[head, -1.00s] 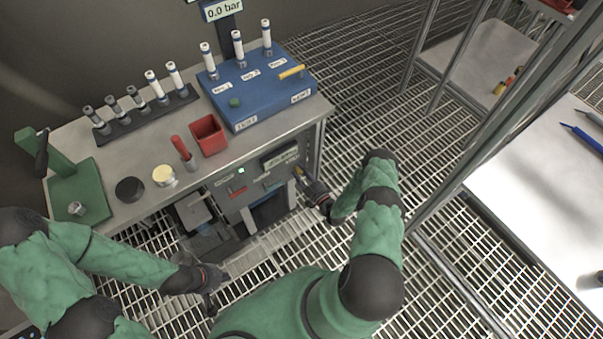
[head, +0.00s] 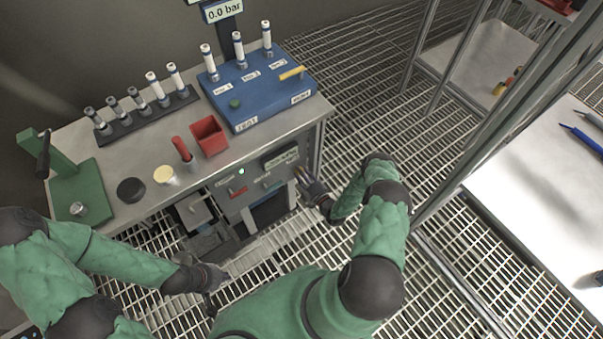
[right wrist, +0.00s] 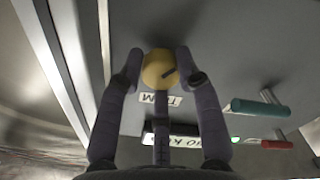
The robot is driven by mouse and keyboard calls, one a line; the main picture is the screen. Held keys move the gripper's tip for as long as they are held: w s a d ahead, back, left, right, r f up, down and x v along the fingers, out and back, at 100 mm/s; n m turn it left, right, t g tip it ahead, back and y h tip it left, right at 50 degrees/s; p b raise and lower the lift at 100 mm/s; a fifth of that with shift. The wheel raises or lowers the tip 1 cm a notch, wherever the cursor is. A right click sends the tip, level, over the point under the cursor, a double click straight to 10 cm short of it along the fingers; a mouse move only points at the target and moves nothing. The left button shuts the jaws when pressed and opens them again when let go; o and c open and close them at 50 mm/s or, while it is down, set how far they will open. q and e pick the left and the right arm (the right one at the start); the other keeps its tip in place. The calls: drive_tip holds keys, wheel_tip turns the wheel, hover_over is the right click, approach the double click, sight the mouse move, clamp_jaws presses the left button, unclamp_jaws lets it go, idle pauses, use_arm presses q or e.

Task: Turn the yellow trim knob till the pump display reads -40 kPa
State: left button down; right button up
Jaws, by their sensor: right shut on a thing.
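The yellow trim knob (right wrist: 158,69) sits on the grey pump panel (right wrist: 215,50) in the right wrist view, with a dark mark on its face. My right gripper (right wrist: 158,72) is shut on it, one finger on each side; the gripper also shows at the panel in the head view (head: 304,178). The pump display (right wrist: 180,142) is partly covered by my gripper; "0 k" shows upside down, but the full reading is hidden. In the head view the display (head: 281,158) is too small to read. My left gripper (head: 212,281) hangs low above the grating, its jaws unclear.
A green handle (right wrist: 262,106) and a red handle (right wrist: 277,144) stick out beside the knob in the right wrist view. A small lamp (head: 241,171) is on the panel. The bench (head: 105,157) above holds a blue test box (head: 262,105) and a red bin (head: 209,137).

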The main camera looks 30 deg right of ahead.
drive_tip(key=shift+s+d+f+n, duration=0.1)
drive_tip(key=shift+f+n, duration=0.05)
drive_tip(key=shift+n, duration=0.65)
drive_tip(key=shift+s+f+n, duration=0.1)
drive_tip(key=shift+n, duration=0.7)
drive_tip(key=o, duration=1.1)
drive_tip(key=shift+w+d, duration=0.1)
drive_tip(key=shift+d, duration=0.05)
drive_tip(key=shift+o, duration=0.2)
drive_tip(key=shift+r, duration=0.1)
drive_tip(key=s, duration=1.2)
drive_tip(key=shift+d, duration=0.35)
